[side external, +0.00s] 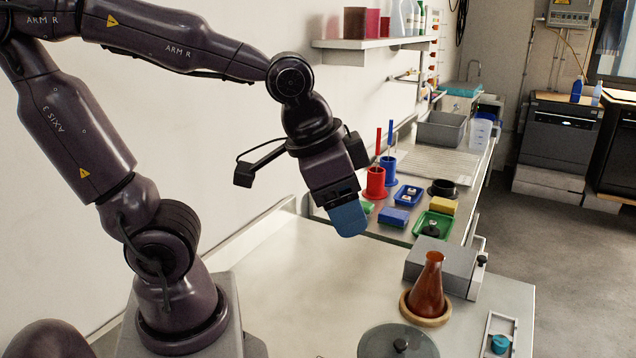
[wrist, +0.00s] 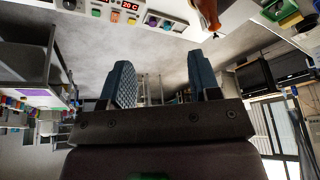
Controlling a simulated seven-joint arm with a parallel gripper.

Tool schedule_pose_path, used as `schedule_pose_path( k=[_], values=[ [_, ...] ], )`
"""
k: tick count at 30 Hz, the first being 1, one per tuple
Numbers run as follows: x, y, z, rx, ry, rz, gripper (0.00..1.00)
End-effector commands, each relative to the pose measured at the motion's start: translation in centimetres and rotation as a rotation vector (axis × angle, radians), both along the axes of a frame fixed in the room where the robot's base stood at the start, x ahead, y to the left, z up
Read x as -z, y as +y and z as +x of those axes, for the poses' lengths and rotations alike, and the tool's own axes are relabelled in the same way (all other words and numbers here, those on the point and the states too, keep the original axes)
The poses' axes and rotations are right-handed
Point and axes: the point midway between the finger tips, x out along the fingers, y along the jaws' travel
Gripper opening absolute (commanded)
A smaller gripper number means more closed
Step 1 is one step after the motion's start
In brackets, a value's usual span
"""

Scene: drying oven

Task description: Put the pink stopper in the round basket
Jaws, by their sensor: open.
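I cannot make out a pink stopper or a round basket in either view. My gripper (side external: 349,220) hangs above the bench in the side external view, blue fingers pointing down. In the wrist view, my gripper (wrist: 161,64) has its two textured fingers apart with nothing between them. A round dark grey lid-like disc (side external: 375,342) with a black knob is at the front edge of the side external view; what lies under it cannot be seen. A teal stopper-like piece (side external: 499,344) sits in a narrow tray at the lower right.
An amber flask (side external: 428,284) stands in a wooden ring beside a grey box (side external: 430,262). Behind are a red cup (side external: 375,183), a blue cup (side external: 388,169), a green tray (side external: 447,219) and a yellow sponge (side external: 443,207). The bench below my gripper is clear.

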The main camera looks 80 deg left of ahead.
Motion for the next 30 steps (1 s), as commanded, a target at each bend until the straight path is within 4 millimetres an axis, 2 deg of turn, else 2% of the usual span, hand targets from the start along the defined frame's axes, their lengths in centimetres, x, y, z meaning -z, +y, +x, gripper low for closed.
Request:
schedule_pose_path(
  k=[1,3,7,30],
  values=[
    [-1.1,0.9,-0.8,-0.049,-0.037,-0.013,0.57],
    [-2.0,1.7,-1.7,-0.095,-0.068,-0.028,0.57],
    [-2.7,2.5,-2.7,-0.142,-0.097,-0.044,0.57],
    [-2.9,2.6,-2.8,-0.149,-0.103,-0.046,0.57]
  ],
)
